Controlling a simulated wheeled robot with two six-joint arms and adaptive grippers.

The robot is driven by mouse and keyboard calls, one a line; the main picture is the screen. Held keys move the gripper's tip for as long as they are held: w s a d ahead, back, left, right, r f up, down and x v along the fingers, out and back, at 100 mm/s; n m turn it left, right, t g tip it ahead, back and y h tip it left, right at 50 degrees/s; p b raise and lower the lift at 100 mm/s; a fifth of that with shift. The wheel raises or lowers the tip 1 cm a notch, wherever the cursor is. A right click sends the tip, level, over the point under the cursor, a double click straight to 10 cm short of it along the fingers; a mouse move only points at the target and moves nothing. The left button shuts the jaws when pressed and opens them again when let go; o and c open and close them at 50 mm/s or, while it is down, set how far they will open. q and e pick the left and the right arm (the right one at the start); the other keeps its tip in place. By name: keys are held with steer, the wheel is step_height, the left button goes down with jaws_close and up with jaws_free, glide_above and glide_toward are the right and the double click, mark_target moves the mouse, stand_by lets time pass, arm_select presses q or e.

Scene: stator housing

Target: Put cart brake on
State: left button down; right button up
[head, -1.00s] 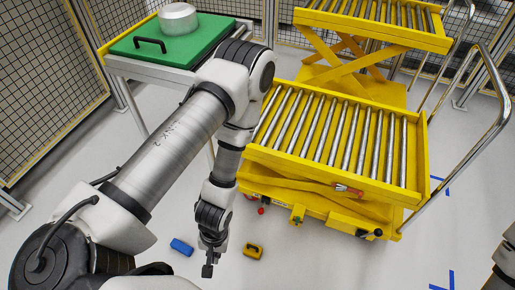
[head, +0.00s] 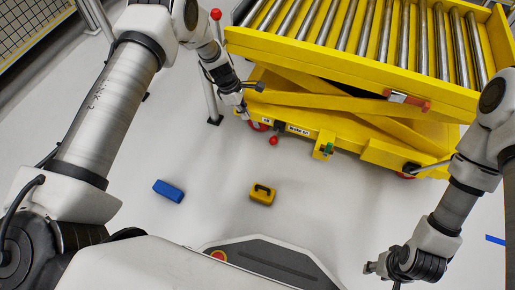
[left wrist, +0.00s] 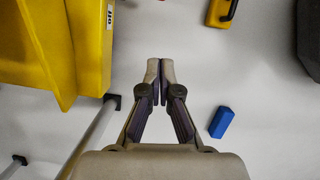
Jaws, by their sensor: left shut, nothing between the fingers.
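The yellow cart (head: 350,112) with a roller top stands at the upper middle and right of the head view. On its lower front edge are a white label reading roughly "BRAKE ON" (head: 299,130) and a red ball knob (head: 273,141) below and left of it. My left gripper (head: 246,112) is at the cart's lower left corner, above and left of the knob, apart from it. In the left wrist view its fingers (left wrist: 160,68) are together and empty, beside the yellow cart edge with an "OFF" label (left wrist: 109,17). My right gripper (head: 378,270) hangs at the lower right; its finger opening is unclear.
A blue block (head: 168,191) and a yellow block with a black handle (head: 263,194) lie on the floor. A red-handled latch (head: 408,101) sits on the cart's upper front edge. Floor between the blocks and cart is clear.

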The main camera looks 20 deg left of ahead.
mark_target(275, 136)
arm_select(q)
steer(key=d+f+b, duration=0.7)
steer(key=f, duration=0.4)
steer(key=shift+w, duration=0.35)
arm_select(e)
step_height(275, 136, down, 8)
steer(key=shift+f, duration=0.2)
steer(key=shift+w, duration=0.1)
steer(key=shift+d, duration=0.1)
